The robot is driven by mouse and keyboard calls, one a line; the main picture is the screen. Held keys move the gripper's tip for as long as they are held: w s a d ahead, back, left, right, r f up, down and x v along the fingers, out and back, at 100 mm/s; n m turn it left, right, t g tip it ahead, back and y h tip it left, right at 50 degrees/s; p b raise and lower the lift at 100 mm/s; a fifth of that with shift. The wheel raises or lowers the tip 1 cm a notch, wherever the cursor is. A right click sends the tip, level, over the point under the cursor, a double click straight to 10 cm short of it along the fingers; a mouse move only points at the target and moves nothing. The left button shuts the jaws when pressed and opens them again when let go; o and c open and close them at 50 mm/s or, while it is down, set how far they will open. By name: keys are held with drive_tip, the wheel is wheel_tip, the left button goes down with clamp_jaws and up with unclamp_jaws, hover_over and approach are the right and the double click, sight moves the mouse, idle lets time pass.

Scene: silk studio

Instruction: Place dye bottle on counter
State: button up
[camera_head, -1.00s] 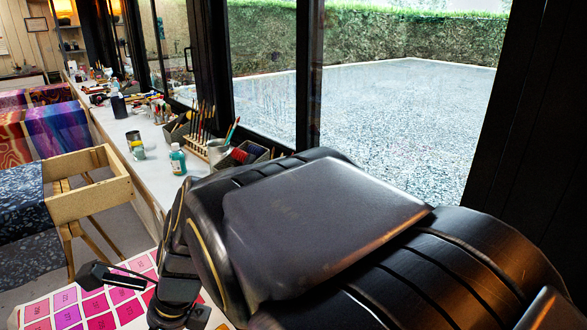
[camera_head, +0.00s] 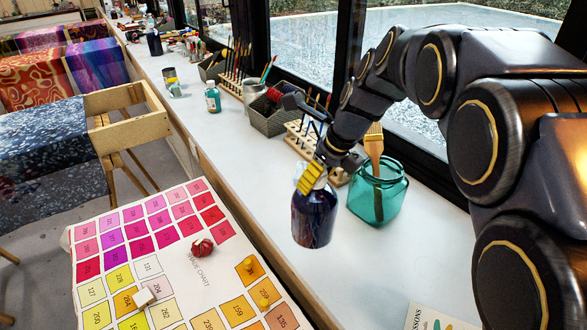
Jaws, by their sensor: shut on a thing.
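The dye bottle (camera_head: 314,219) is dark blue with a pale, clear-looking neck and stands about upright. My gripper (camera_head: 313,177), with yellow pads, is shut on it near its top. The bottle is over the front part of the long white counter (camera_head: 228,150); I cannot tell whether its base touches the surface. The far finger is partly hidden behind the bottle's neck and the gripper body.
A teal glass jar (camera_head: 372,203) with a brush stands just right of the bottle. Behind are a wooden rack (camera_head: 301,139) and a grey bin (camera_head: 275,118). A small teal bottle (camera_head: 212,99) stands farther left. A shade chart (camera_head: 190,275) lies in front. Bare counter lies left of the bottle.

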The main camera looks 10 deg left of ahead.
drive_tip(key=w+a+f, duration=0.4)
drive_tip(key=w+f, duration=0.7)
drive_tip(key=f, duration=0.1)
drive_tip(key=shift+w, duration=0.2)
drive_tip(key=o, duration=1)
drive_tip(key=shift+f, duration=0.15)
drive_tip(key=v, duration=1.2)
